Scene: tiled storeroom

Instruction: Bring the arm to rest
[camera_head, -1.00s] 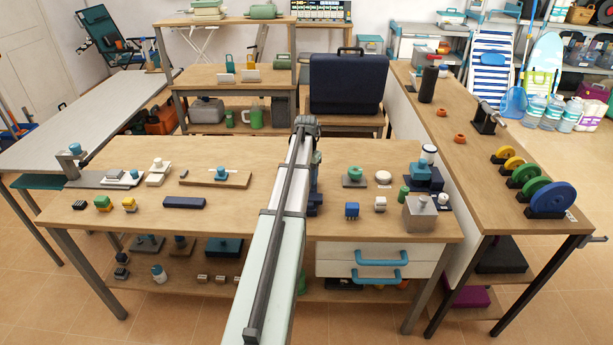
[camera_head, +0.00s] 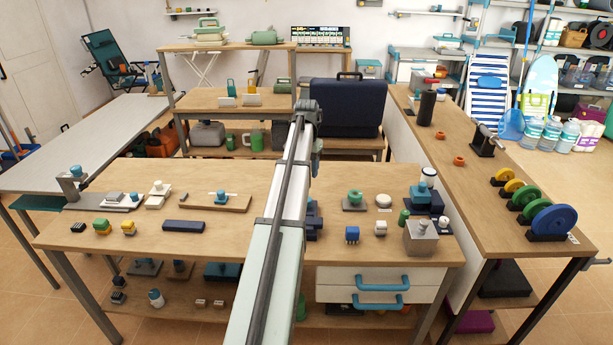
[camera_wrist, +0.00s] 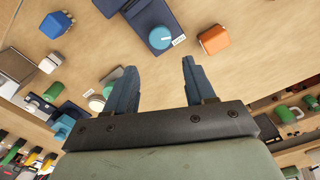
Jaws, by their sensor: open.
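My gripper (camera_wrist: 158,66) shows in the wrist view with its two blue fingers apart and nothing between them. It is above a wooden surface, and no finger touches an object there. In the head view my arm reaches forward over the middle of the wooden workbench (camera_head: 150,258), and the gripper itself is hidden at its far end. In the wrist view a dark blue block with a round blue knob (camera_wrist: 161,38) lies beyond the fingertips, with an orange block (camera_wrist: 213,40) to its right.
A dark blue case (camera_head: 350,107) stands behind the workbench, close to my arm's far end. Weight-like discs (camera_head: 553,219) stand on the right-hand table. The workbench holds a long dark blue block (camera_head: 184,226), a grey block (camera_head: 421,240) and several small parts. Its front middle-left is mostly bare.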

